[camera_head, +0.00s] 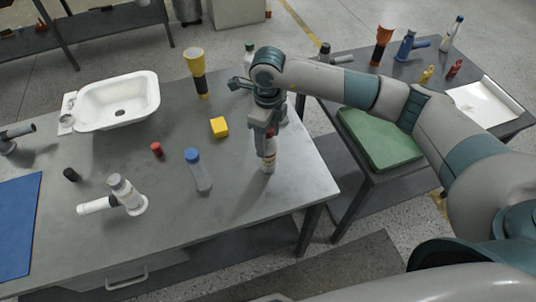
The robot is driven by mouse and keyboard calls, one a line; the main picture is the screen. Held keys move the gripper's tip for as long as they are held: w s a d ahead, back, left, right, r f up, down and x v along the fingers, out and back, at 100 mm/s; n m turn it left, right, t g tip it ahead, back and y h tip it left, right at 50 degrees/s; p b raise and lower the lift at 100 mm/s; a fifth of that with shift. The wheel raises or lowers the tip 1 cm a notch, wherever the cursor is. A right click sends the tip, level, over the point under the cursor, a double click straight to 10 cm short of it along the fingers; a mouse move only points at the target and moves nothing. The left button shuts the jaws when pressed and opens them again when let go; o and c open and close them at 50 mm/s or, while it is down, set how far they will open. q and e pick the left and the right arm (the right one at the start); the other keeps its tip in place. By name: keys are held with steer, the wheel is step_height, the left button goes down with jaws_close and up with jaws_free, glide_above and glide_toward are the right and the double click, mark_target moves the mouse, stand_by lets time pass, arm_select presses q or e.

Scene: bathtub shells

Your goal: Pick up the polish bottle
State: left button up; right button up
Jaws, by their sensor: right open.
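My right gripper (266,127) reaches in from the right and points down over the right end of the grey table (180,220). A clear bottle with a blue cap (198,170) stands to the left of the white bottle. My left gripper is not in view.
A yellow block (219,127), a yellow flashlight (197,73), a red cap (157,149) and a white sander-like tool (118,195) share the table with a white basin (118,100). Another table with a green case (378,138) stands right, beyond a gap.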

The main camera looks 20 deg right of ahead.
jaws_close()
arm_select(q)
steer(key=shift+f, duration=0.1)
arm_select(e)
steer(key=shift+r, duration=0.2)
steer(key=shift+w+r+b, duration=0.1)
steer(key=shift+r+b, duration=0.5)
steer(key=shift+b, duration=0.05)
step_height(320, 180, up, 2)
steer(key=shift+r+b, duration=0.2)
steer(key=shift+b, duration=0.55)
arm_select(q)
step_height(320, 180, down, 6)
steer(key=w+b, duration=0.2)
steer(key=b, duration=0.2)
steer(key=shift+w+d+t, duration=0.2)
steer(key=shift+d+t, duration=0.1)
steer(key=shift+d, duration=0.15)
arm_select(e)
steer(key=s+d+r, duration=0.7)
steer(key=s, duration=0.2)
steer(key=shift+s, duration=0.2)
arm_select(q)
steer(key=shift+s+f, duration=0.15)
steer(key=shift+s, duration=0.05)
arm_select(e)
steer(key=shift+d, duration=0.1)
